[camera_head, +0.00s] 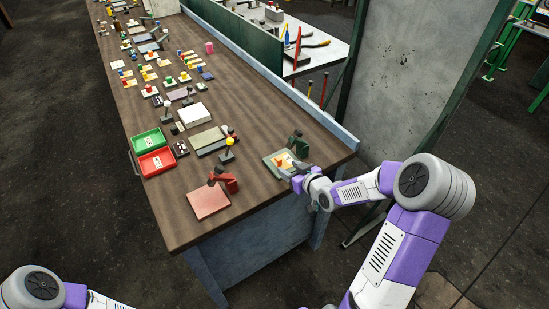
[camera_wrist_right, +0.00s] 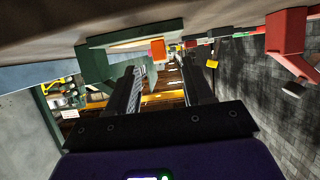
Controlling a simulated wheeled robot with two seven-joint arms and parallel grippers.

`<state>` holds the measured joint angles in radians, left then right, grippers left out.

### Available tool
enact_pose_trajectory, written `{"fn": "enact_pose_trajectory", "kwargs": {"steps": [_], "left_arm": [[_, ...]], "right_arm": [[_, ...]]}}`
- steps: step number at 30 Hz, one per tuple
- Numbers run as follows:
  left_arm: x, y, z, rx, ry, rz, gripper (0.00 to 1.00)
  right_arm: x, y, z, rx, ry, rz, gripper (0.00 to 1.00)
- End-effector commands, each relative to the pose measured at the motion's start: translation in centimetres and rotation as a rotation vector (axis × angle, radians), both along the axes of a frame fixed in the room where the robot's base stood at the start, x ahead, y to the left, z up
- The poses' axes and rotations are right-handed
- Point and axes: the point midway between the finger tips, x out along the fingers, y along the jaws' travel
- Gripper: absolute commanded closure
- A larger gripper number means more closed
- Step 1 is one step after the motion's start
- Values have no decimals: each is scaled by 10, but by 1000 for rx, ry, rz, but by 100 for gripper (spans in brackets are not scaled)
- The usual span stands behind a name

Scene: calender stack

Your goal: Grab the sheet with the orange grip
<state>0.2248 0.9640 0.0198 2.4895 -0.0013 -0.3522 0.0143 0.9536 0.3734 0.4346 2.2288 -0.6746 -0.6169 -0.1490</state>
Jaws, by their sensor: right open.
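A small pale sheet (camera_head: 272,158) with an orange grip (camera_head: 284,163) lies by a green hand press (camera_head: 299,144) near the table's front right edge. My right gripper (camera_head: 299,172) is open and empty, low over the table right beside the sheet. In the right wrist view, which looks inverted, the orange grip (camera_wrist_right: 157,50) stands beyond the fingertips of the right gripper (camera_wrist_right: 160,76), roughly in line with the gap between them. The sheet's far part is hard to make out there. My left arm shows only at the lower left; its gripper is out of the picture.
A red press (camera_head: 223,180) with a reddish plate (camera_head: 208,201) stands left of the sheet. Green (camera_head: 149,143) and red (camera_head: 156,162) trays sit at the left edge. Several small parts crowd the far table. A raised blue ledge (camera_head: 310,112) runs along the right side.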

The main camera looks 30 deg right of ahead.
Motion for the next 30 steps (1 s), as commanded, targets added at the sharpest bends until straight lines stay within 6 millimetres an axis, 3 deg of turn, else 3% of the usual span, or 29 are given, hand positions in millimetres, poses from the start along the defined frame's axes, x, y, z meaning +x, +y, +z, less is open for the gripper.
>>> {"fn": "enact_pose_trajectory", "kwargs": {"steps": [15,24,30], "left_arm": [[-1,0,-15,0,2,-1,57],[-1,0,-14,0,2,-1,57],[-1,0,-14,0,2,-1,57]], "right_arm": [[64,3,-17,4,2,2,49],[68,3,-17,3,3,-1,49],[68,3,-17,3,3,-1,80]]}}
